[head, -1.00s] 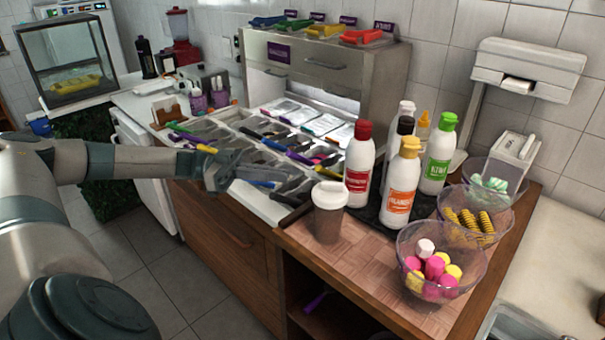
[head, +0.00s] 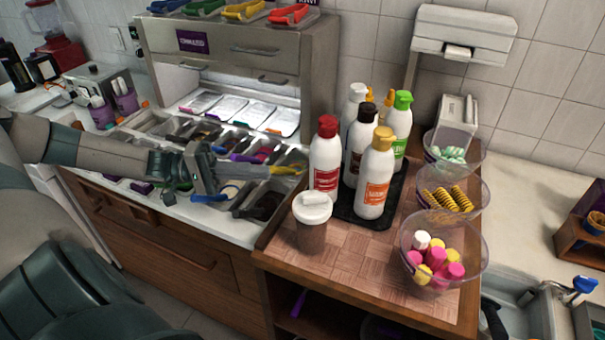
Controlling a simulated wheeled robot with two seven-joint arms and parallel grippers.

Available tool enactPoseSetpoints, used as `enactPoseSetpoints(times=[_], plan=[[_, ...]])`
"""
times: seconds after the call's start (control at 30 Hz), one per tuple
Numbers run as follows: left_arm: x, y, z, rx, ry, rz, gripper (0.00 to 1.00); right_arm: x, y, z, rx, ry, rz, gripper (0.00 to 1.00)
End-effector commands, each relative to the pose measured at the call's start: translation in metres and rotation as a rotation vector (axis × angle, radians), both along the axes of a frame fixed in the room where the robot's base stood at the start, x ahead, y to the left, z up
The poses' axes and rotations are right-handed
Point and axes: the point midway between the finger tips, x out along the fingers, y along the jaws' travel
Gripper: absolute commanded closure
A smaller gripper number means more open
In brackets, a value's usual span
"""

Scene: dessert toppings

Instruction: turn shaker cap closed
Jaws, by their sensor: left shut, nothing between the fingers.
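The shaker (head: 312,235) stands upright near the left edge of the wooden counter. It has a brownish body and a white cap (head: 313,203) with a raised part on top. Whether the cap is open or closed is too small to tell. My left gripper (head: 262,171) reaches in from the left over the topping bins, left of and beyond the shaker and apart from it. It is shut and empty. My right gripper is out of view.
Several sauce bottles (head: 376,180) stand on a black tray (head: 345,215) right of the shaker. Clear bowls of pink and yellow sweets (head: 441,262), yellow spirals (head: 446,197) and mint pieces (head: 452,153) line the counter's right side. Bare wood (head: 350,260) lies in front.

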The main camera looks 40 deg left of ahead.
Motion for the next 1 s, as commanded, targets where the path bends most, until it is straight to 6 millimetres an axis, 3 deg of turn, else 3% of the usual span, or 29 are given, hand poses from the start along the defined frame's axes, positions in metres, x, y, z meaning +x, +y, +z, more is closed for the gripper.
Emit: enactPoseSetpoints(times=[0.67,1.0], plan=[[0.000,-0.007,0.000,-0.039,0.063,0.002,1.00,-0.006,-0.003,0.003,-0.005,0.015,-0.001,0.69],[0.021,-0.040,0.004,-0.041,0.060,0.001,1.00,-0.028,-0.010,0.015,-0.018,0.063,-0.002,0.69]])
